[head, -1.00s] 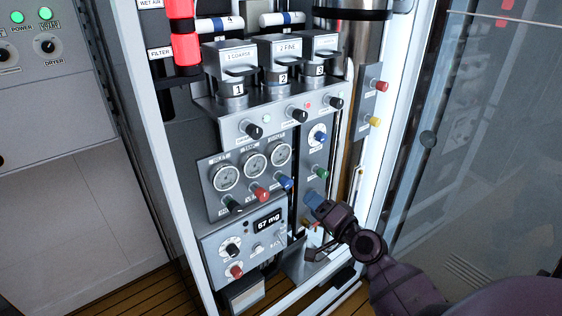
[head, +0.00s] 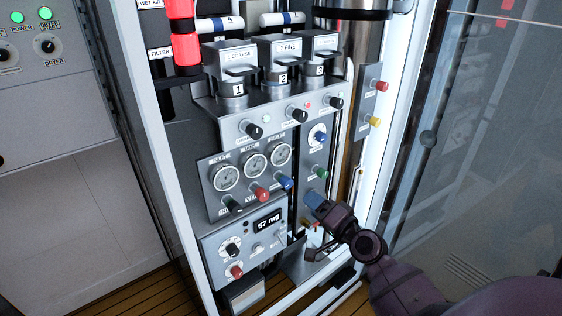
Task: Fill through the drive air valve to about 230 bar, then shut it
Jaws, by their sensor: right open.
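The labels are too small to read, so I cannot tell which knob is the drive air valve. Three round gauges sit to the left, one of them here (head: 227,177); their needles are not readable. My left gripper is not in view.
The white cabinet frame (head: 372,180) stands close to the right arm.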

